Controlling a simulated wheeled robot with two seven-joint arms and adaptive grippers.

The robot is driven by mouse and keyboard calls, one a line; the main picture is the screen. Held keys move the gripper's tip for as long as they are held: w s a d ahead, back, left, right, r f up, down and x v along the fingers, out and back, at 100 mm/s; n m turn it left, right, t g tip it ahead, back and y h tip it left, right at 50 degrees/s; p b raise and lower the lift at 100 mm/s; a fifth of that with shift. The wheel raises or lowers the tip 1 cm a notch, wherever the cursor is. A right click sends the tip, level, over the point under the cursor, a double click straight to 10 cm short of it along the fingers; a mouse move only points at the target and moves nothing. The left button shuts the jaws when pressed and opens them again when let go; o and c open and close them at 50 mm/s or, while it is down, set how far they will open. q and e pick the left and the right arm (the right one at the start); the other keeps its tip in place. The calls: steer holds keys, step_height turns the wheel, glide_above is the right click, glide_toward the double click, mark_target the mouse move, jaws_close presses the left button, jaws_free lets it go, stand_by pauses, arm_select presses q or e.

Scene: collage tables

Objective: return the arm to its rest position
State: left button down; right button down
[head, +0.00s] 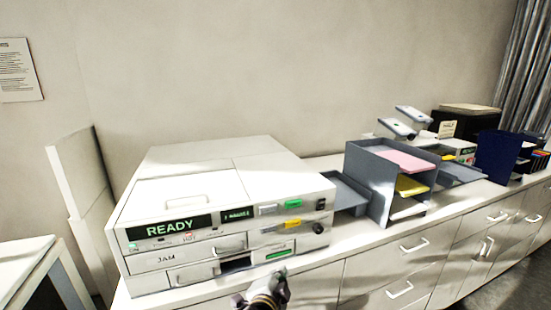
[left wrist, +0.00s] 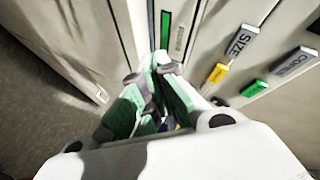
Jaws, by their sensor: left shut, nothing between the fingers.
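My left gripper (head: 268,288) shows at the bottom edge of the head view, just in front of the lower right front of a white printer-like machine (head: 205,190). Most of its arm is out of the frame. In the left wrist view my left gripper (left wrist: 160,62) has its fingertips together with nothing between them. The tips point at the machine's front, close to a green strip (left wrist: 164,28); I cannot tell whether they touch. The machine's display (head: 169,228) reads READY. My right gripper is in neither view.
The machine stands on a white counter (head: 335,240) with handled drawers below. To its right are a grey paper tray sorter (head: 370,195), a dark blue file holder (head: 497,157) and a black box (head: 462,124). A white table (head: 22,262) is at left.

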arm_select(q)
steer(key=s+a+f+n+g+y, duration=0.1)
steer(key=s+a+f+n+g, duration=0.45)
steer(key=s+a+f, duration=0.5)
steer(key=s+a+f+n+g+y, duration=0.2)
steer(key=s+a+f+n+g, duration=0.2)
steer(key=s+a+f+n, duration=0.55)
steer(key=s+a+f+m+g, duration=0.1)
steer(key=s+a+f, duration=0.1)
steer(key=f, duration=1.3)
steer(key=s+a+f+m+g, duration=0.1)
steer(key=s+f+m, duration=0.1)
steer(key=f, duration=1.3)
steer(key=s+a+f, duration=0.2)
steer(key=s+f, duration=0.8)
steer(key=s, duration=0.1)
steer(key=s+a+f, duration=0.2)
steer(key=s+f, duration=0.8)
steer(key=s, duration=0.1)
steer(key=shift+s+f+g, duration=0.15)
steer(key=shift+s+g, duration=0.05)
steer(key=shift+g, duration=0.15)
